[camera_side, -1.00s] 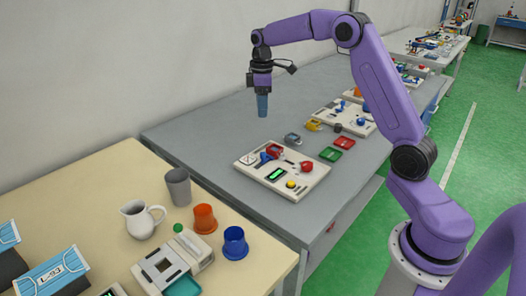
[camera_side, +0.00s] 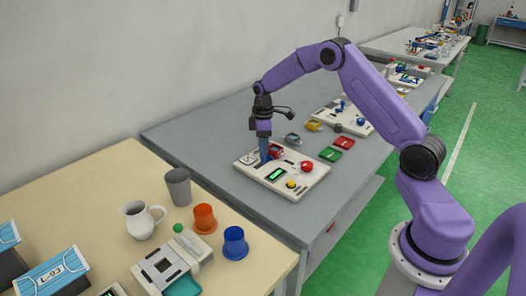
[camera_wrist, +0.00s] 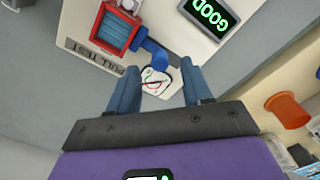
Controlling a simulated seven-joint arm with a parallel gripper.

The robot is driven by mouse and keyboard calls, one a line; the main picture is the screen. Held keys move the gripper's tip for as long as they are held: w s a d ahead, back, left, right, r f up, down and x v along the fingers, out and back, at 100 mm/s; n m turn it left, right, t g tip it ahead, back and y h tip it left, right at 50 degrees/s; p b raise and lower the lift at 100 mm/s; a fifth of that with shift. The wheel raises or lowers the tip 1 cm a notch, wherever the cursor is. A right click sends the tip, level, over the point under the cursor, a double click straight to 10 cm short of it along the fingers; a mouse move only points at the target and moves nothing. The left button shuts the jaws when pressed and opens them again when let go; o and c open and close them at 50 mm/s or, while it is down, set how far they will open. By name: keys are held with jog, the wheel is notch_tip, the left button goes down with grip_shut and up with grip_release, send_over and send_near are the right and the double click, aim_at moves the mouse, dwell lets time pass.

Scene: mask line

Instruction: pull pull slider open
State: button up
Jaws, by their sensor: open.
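The pull-test fixture sits on a pale board (camera_side: 300,186) on the grey table. A round white gauge (camera_wrist: 157,84) with a red needle lies between the fingers in the picture. My gripper (camera_wrist: 160,68) is open and points down over the fixture; it also shows in the side view (camera_side: 264,160). Its blue fingers straddle the gauge end of the blue part. I cannot tell whether they touch it.
The board also carries a green display (camera_wrist: 209,14) reading GOOD, a red knob (camera_side: 307,166) and a yellow button (camera_side: 291,184). Green (camera_side: 330,154) and red (camera_side: 344,142) trays lie right of it. A beige table with cups (camera_side: 204,218) stands at front left.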

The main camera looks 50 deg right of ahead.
aim_at(257, 167)
jog(key=shift+f, duration=1.35)
grip_shut()
jog(key=shift+a, duration=1.75)
grip_release()
jog(key=shift+d, duration=0.1)
jog(key=shift+r, duration=0.1)
